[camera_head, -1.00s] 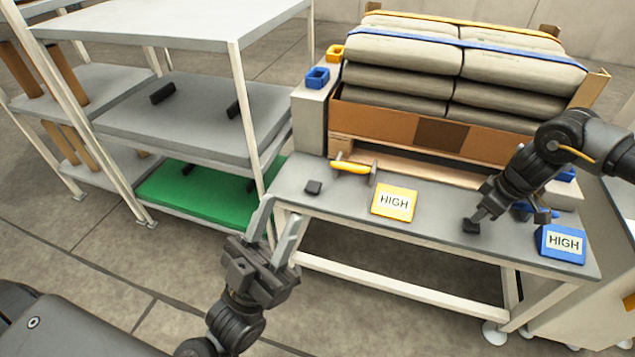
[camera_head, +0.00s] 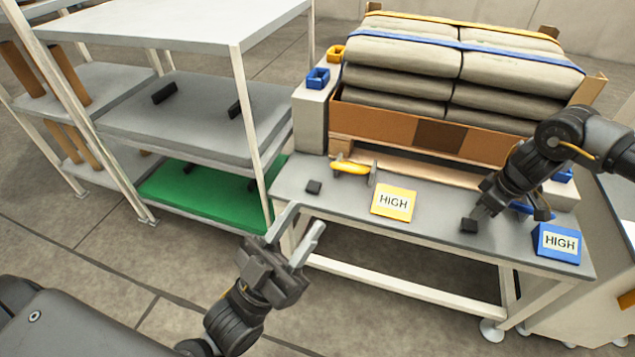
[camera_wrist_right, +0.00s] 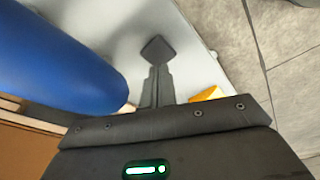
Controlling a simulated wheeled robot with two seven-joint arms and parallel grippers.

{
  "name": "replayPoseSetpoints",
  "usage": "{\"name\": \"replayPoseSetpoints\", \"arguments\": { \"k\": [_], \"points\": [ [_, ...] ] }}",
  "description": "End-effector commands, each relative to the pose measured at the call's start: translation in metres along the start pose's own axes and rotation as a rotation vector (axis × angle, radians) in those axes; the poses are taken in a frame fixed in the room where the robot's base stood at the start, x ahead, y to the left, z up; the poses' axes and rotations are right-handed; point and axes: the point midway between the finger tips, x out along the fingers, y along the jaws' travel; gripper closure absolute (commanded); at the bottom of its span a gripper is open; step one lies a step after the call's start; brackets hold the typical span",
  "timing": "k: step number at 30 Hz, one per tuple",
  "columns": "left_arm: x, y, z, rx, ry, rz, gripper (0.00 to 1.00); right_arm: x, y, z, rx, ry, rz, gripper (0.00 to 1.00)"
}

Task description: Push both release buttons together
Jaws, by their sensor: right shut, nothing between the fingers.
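Two small dark square pads, which look like the buttons, are on the grey workbench (camera_head: 430,235). The left pad (camera_head: 313,187) is near the yellow handle, with nothing over it. The right pad (camera_head: 469,226) is just beyond my right gripper's fingertips (camera_head: 481,211). It also shows in the right wrist view (camera_wrist_right: 157,48), where the shut, empty right fingers (camera_wrist_right: 157,72) point at it; contact cannot be told. My left gripper (camera_head: 305,224) is open and empty, in front of the bench's left end, below and left of the left pad.
A yellow HIGH sign (camera_head: 394,202) and a blue HIGH sign (camera_head: 560,243) stand on the bench. A yellow handle (camera_head: 351,168) and a blue handle (camera_head: 522,207) are also there. Stacked sacks (camera_head: 405,81) stand behind. A shelf rack (camera_head: 190,115) is at left.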

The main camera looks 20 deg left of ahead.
Motion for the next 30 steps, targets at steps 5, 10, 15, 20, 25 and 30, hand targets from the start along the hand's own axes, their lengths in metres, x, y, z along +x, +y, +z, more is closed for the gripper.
{"name": "replayPoseSetpoints", "arguments": {
  "k": [5,10,15,20,25,30],
  "points": [
    [-0.001,0.003,0.005,-0.007,-0.051,0.004,0.64,-0.004,0.000,-0.001,0.000,0.000,0.000,1.00],
    [-0.001,0.006,0.008,-0.012,-0.092,0.010,0.64,-0.006,0.000,-0.001,0.000,0.000,0.000,1.00],
    [0.001,0.009,0.010,-0.014,-0.128,0.022,0.64,-0.008,0.000,-0.002,0.000,0.000,0.001,1.00],
    [0.001,0.011,0.015,-0.015,-0.169,0.032,0.64,-0.011,0.000,-0.002,0.000,0.000,0.001,1.00],
    [0.000,0.013,0.020,-0.018,-0.213,0.038,0.64,-0.013,0.000,-0.003,0.000,0.000,0.001,1.00],
    [-0.004,0.017,0.027,-0.024,-0.265,0.045,0.64,-0.016,0.000,-0.003,0.000,0.000,0.001,1.00]
  ]
}}
